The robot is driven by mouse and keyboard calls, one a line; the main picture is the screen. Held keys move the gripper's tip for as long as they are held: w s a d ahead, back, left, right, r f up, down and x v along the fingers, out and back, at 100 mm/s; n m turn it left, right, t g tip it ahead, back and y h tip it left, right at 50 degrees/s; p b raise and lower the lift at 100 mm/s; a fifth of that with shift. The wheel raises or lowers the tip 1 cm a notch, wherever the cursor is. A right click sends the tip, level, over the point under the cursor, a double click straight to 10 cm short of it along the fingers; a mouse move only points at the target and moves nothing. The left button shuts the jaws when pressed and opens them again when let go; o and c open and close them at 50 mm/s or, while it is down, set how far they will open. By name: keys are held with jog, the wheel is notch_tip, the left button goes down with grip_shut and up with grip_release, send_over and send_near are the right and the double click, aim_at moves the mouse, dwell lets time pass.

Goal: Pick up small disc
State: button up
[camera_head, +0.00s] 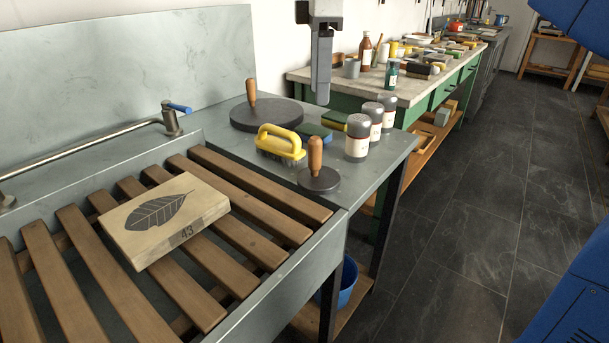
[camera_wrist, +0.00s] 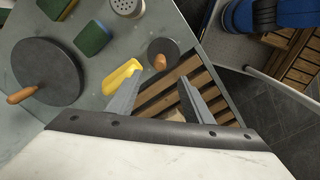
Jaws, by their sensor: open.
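The small disc (camera_head: 319,180) is a dark round plate with an upright wooden handle. It lies flat on the grey metal counter near its front edge, beside the slatted rack. It also shows in the wrist view (camera_wrist: 158,46), just beyond the fingertips, with its handle pointing toward my gripper. My gripper (camera_head: 320,92) points down, above and behind the disc in the head view. In the wrist view its two fingers (camera_wrist: 162,82) are spread apart with nothing held between them. A larger disc (camera_head: 262,115) with a similar handle stands farther back.
A yellow-handled brush (camera_head: 281,146) sits left of the small disc, with green-and-dark pads (camera_head: 313,133) behind. Several shaker cans (camera_head: 358,138) stand close on its right. A stone block with a leaf print (camera_head: 163,217) lies on the wooden slats. A cluttered bench (camera_head: 410,83) stands beyond.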

aim_at(315, 158)
jog(key=f, duration=1.7)
jog(key=shift+w+a+f, duration=0.1)
jog(key=shift+a+f, duration=0.05)
jog(key=shift+a, duration=0.1)
grip_shut()
dwell(1.0)
